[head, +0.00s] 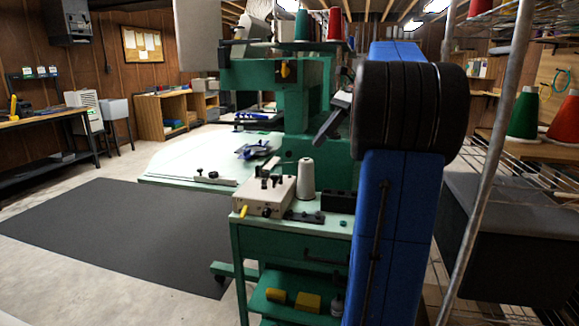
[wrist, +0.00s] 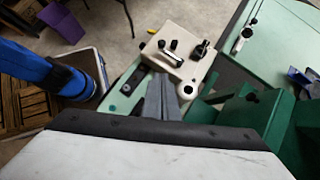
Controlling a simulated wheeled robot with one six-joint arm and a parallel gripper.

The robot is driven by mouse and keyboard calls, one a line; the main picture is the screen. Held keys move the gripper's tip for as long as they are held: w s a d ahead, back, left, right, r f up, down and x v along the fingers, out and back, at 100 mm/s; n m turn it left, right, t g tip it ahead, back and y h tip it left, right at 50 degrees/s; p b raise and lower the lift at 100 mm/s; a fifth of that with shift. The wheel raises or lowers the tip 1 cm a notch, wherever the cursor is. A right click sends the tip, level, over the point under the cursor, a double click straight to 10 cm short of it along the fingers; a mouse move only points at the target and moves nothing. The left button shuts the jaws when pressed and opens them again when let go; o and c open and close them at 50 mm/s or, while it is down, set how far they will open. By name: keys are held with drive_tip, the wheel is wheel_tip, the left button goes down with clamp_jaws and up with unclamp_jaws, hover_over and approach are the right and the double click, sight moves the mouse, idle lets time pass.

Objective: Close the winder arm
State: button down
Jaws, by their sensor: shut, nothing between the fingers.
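The winder is a beige box (head: 265,197) on top of a green cart, with small black fittings and a yellow knob at its front. In the wrist view the same beige box (wrist: 183,52) lies beyond my fingertips. A black upright fitting (wrist: 203,49) stands on its right part and black posts on its left; I cannot tell which piece is the winder arm or how it is set. My gripper (head: 319,141) is shut and empty, pointing down above the cart. In the wrist view its grey fingers (wrist: 162,98) are together, apparently short of the box.
A white thread cone (head: 306,178) stands right of the box, close to the fingers. The green sewing machine (head: 305,100) rises behind, with a pale green table (head: 190,160) to the left. A wire rack is at right. A dark mat (head: 120,230) leaves open floor at left.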

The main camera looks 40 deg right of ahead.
approach(277, 180)
drive_tip(key=s+f, duration=0.2)
drive_tip(key=shift+w+a+f, duration=0.15)
drive_tip(key=shift+w+a, duration=0.1)
drive_tip(key=shift+a, duration=0.45)
drive_tip(key=shift+w+a+f, duration=0.2)
drive_tip(key=shift+w+a, duration=0.1)
drive_tip(key=shift+a, duration=0.4)
drive_tip(key=shift+w+a+f, duration=0.15)
drive_tip(key=shift+w+a, duration=0.1)
drive_tip(key=shift+a, duration=0.45)
drive_tip(key=shift+w+a+m+t, duration=0.1)
drive_tip(key=shift+a+m+t, duration=0.35)
drive_tip(key=shift+m, duration=0.35)
drive_tip(key=shift+w+a+m+t+h, duration=0.15)
drive_tip(key=shift+a+m+t+h, duration=0.1)
drive_tip(key=shift+m+t+h, duration=0.3)
drive_tip(key=shift+w+a+m+t+h, duration=0.3)
drive_tip(key=shift+a+m+h, duration=0.05)
drive_tip(key=shift+m, duration=0.5)
drive_tip(key=shift+d, duration=0.15)
drive_tip(key=shift+s+d, duration=0.2)
drive_tip(key=shift+d, duration=0.45)
